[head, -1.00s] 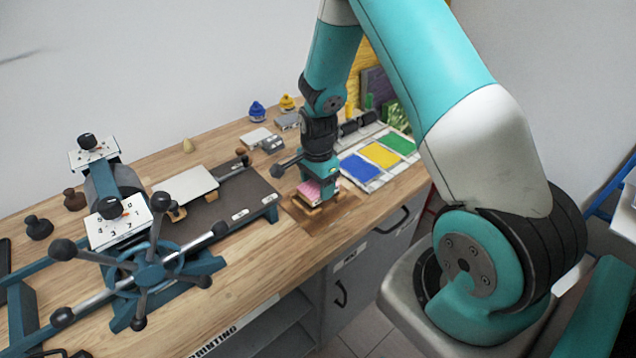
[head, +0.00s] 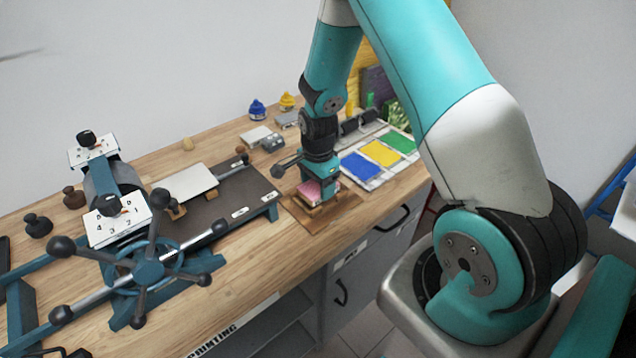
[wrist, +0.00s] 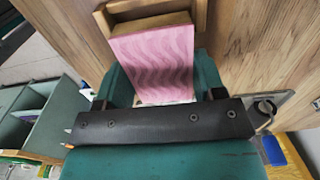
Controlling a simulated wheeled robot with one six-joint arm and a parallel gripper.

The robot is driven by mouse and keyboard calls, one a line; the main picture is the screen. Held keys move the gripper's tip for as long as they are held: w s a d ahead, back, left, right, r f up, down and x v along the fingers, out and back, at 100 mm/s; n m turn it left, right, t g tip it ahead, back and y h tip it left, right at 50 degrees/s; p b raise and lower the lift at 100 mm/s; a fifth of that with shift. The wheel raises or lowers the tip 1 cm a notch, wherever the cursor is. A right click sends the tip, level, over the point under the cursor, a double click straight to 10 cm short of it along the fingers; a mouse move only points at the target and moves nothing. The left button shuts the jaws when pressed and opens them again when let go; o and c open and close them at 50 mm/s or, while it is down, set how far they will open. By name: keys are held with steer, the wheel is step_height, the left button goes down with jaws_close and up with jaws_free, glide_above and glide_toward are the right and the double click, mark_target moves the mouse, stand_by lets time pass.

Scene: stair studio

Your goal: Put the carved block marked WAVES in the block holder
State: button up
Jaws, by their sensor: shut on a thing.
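The pink block (wrist: 156,64) has wavy carved lines on its face, and I see no lettering. My gripper (wrist: 160,82) is shut on it, with one teal finger along each side. In the head view my gripper (head: 318,184) points down and the pink block (head: 310,191) shows at its tip. The wooden block holder (wrist: 150,20) is right beside the block in the wrist view. In the head view the block is over or in the holder's wooden base (head: 335,208) at the bench's front edge. I cannot tell whether the block is fully seated, as my gripper hides part of it.
A press with a spoked handwheel (head: 150,268) stands left of the holder. A tray with blue, yellow and green ink slabs (head: 381,153) lies to the right. Ink bottles (head: 257,109) stand at the back. Bare bench top (head: 250,268) lies in front of the press bed.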

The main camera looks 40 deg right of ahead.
steer(key=shift+f+b, duration=0.55)
steer(key=shift+f, duration=0.3)
stand_by(0.3)
steer(key=o, duration=1)
steer(key=shift+r, duration=0.15)
steer(key=shift+r+p, duration=3.15)
steer(key=shift+r, duration=0.75)
